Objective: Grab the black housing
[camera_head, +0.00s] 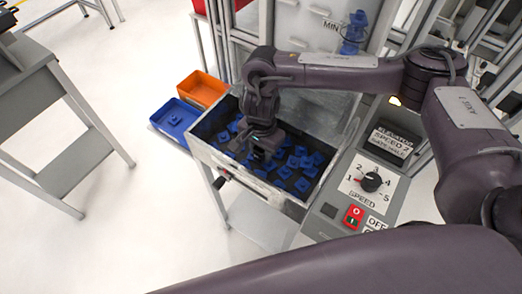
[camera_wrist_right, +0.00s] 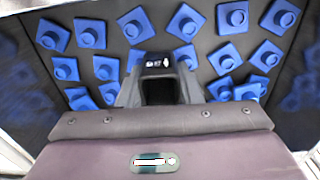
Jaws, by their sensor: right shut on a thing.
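My right gripper (camera_head: 262,150) reaches down into a grey-rimmed bin (camera_head: 207,152) among many small blue parts (camera_head: 302,162). In the right wrist view its fingers (camera_wrist_right: 160,82) are closed around a dark boxy piece (camera_wrist_right: 158,66) with small white marks on top. This looks like the black housing, but most of it is hidden by the gripper. Blue square parts with round knobs (camera_wrist_right: 232,17) lie around it on the dark bin floor. My left gripper is in neither view.
A blue tray (camera_head: 175,122) holding a blue part and an orange tray (camera_head: 203,88) stand left of the bin. A control panel with a speed knob (camera_head: 371,182) and a red switch (camera_head: 353,215) is at its right. A grey table (camera_head: 30,85) stands far left; open floor lies between.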

